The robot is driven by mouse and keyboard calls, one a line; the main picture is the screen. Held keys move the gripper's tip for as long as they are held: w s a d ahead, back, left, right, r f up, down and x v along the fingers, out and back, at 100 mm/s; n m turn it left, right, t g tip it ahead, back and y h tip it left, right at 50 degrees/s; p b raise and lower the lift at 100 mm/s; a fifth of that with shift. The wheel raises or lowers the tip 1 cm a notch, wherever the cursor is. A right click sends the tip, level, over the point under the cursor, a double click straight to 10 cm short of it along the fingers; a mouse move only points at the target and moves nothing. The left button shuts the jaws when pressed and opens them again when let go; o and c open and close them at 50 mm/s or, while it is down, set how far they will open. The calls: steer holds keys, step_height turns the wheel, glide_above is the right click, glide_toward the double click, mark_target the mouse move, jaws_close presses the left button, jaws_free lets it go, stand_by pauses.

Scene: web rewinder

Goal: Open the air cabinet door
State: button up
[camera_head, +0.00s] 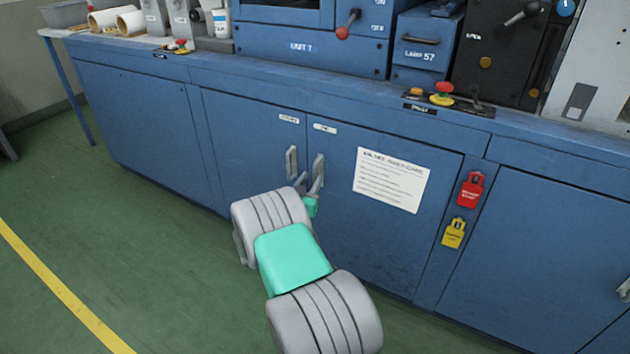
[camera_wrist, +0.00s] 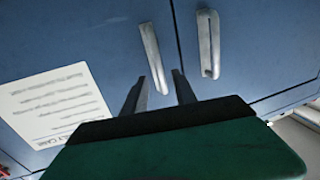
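Two blue cabinet doors meet below the bench top. The right door (camera_head: 350,240) has a small white label at its top left and a white notice, and I take it for the air cabinet door. Its upright grey bar handle (camera_head: 318,167) sits by the seam; it also shows in the wrist view (camera_wrist: 152,55). My gripper (camera_head: 313,188) is at the lower end of this handle. In the wrist view my gripper (camera_wrist: 160,76) has its two fingers apart, with the handle's end between them in the picture. I cannot tell if they touch it. Both doors look shut.
The left door (camera_head: 240,135) has a similar handle (camera_head: 291,162) close by. A red padlock tag (camera_head: 471,191) and a yellow one (camera_head: 454,233) hang right of the door. The bench edge juts above; green floor (camera_head: 110,220) is clear at left.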

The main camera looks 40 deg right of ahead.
mark_target(315, 173)
steer(key=x, duration=0.4)
steer(key=shift+w+d+b, duration=0.1)
steer(key=shift+d+b, duration=0.15)
steer(key=shift+b, duration=0.1)
steer(key=shift+c, duration=0.4)
jaws_close()
stand_by(0.6)
